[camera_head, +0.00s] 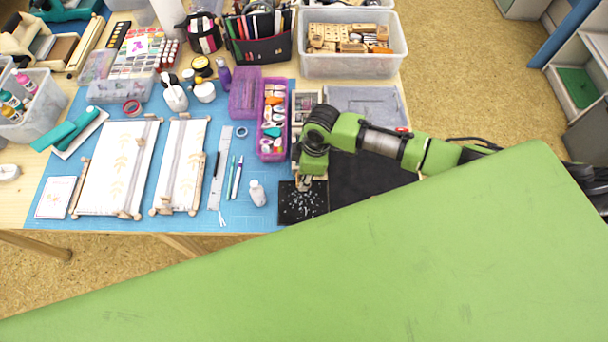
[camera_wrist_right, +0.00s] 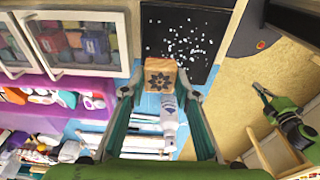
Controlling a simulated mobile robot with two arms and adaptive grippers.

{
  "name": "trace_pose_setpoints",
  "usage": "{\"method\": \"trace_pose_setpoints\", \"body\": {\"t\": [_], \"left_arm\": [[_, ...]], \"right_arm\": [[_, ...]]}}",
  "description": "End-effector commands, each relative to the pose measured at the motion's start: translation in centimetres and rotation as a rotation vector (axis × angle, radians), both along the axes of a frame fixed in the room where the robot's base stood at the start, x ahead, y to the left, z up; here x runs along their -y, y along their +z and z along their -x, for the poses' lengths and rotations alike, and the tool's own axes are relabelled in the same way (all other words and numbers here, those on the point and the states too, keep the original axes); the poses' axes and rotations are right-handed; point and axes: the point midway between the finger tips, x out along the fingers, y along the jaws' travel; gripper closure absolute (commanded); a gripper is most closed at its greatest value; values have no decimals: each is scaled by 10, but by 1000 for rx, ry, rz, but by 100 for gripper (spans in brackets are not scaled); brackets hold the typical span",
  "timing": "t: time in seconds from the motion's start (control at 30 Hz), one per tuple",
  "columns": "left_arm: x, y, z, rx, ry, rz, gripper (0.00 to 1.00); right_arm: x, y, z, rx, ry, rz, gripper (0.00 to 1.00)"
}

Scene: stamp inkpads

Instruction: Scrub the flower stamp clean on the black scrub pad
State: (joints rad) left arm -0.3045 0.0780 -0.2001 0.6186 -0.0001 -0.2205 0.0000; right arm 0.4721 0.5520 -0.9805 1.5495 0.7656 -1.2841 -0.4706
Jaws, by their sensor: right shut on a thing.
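The flower stamp (camera_wrist_right: 160,76) is a small wooden block with a dark flower picture on the side towards the wrist camera. My right gripper (camera_wrist_right: 160,95) is shut on it. In the head view my right gripper (camera_head: 311,178) points down at the upper edge of the black scrub pad (camera_head: 298,206), which has white specks. The pad (camera_wrist_right: 188,42) also shows just beyond the stamp in the right wrist view. I cannot tell whether stamp and pad touch. A green and black part, probably my left gripper (camera_wrist_right: 290,122), shows at the right; its jaws are unclear.
A small white bottle (camera_head: 257,193) stands left of the pad. A purple case (camera_head: 272,120) lies behind it. A dark mat (camera_head: 352,180) lies right of the pad. A clear bin (camera_head: 352,68) of wooden stamps stands at the back. My green body part covers the head view's lower right.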

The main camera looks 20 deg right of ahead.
Motion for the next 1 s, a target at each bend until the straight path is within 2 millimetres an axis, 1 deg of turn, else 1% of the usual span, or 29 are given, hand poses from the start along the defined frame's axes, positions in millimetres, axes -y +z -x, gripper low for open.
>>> {"method": "trace_pose_setpoints", "body": {"t": [0.03,0.1,0.3,1.0], "left_arm": [[0,8,-2,2,0,-1,100],[0,13,-4,5,0,0,100],[-1,22,-6,7,-1,-1,100],[-2,20,-5,8,-1,-2,100]], "right_arm": [[0,8,0,0,-1,-1,90],[0,14,-1,0,-2,0,90],[0,24,-2,-1,-5,0,90],[0,23,-2,0,-4,-1,90]]}}
